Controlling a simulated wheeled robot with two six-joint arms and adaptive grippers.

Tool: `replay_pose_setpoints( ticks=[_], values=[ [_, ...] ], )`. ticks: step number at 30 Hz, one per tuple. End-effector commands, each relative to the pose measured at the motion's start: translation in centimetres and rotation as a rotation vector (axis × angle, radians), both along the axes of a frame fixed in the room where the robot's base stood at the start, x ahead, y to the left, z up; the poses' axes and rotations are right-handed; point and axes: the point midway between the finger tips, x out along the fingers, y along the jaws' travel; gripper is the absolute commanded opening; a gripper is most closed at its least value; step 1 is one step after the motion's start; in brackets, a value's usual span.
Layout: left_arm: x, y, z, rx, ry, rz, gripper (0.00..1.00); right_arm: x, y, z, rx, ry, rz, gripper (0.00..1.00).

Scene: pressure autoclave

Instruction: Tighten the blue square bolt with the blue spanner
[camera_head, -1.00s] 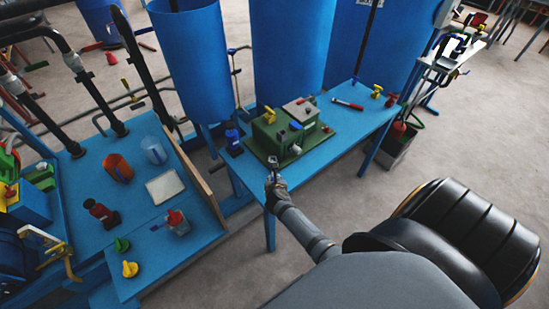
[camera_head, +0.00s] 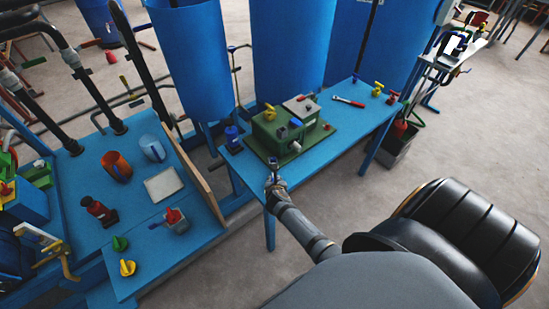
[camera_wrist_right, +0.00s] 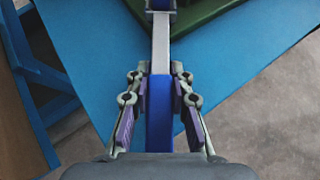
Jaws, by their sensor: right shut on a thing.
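The blue spanner (camera_wrist_right: 159,112) is held between the fingers of my right gripper (camera_wrist_right: 159,95) in the right wrist view. Its grey shank runs up to a blue part at the top edge, over the green base. Whether that part is the spanner's head or the bolt cannot be told. In the head view my right gripper (camera_head: 274,180) is at the table's front edge, just before the green box (camera_head: 272,133). A small blue piece (camera_head: 295,123) on the box may be the blue square bolt. My left gripper is out of view.
The green box stands on a green base plate (camera_head: 316,137) on the blue table (camera_head: 345,129). A red spanner (camera_head: 348,102) lies behind it to the right. A blue bottle-like object (camera_head: 232,138) stands left of it. Blue tanks (camera_head: 285,45) rise behind.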

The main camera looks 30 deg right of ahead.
Motion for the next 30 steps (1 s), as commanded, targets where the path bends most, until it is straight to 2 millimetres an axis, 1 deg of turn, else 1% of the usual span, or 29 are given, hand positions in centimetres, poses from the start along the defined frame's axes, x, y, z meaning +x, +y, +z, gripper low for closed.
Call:
replay_pose_setpoints(
  ticks=[1, 6, 7, 16, 19, 22, 27, 30],
  values=[
    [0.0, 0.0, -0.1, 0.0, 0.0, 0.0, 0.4, 0.0, 0.0, -0.1, -0.001, -0.001, 0.0, 0.22],
    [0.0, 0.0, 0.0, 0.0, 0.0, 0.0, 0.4, 0.0, 0.0, 0.0, -0.001, -0.001, 0.0, 0.45],
    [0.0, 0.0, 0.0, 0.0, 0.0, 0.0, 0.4, 0.0, 0.0, 0.0, -0.001, -0.001, 0.0, 0.47],
    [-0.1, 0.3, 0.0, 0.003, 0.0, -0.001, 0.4, -0.1, 0.1, 0.0, 0.001, 0.001, 0.0, 0.47],
    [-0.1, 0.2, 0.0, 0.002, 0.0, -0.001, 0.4, -0.8, 0.5, 0.5, 0.001, 0.0, -0.001, 0.47],
    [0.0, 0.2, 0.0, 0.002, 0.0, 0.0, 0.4, -2.2, 1.3, 1.7, 0.004, 0.0, -0.001, 0.47],
    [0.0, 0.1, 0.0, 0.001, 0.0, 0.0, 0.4, -5.1, 3.0, 4.4, 0.004, 0.0, -0.002, 0.47],
    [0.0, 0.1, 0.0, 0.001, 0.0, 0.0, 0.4, -6.5, 3.8, 5.7, 0.003, 0.0, -0.003, 0.47]
  ],
)
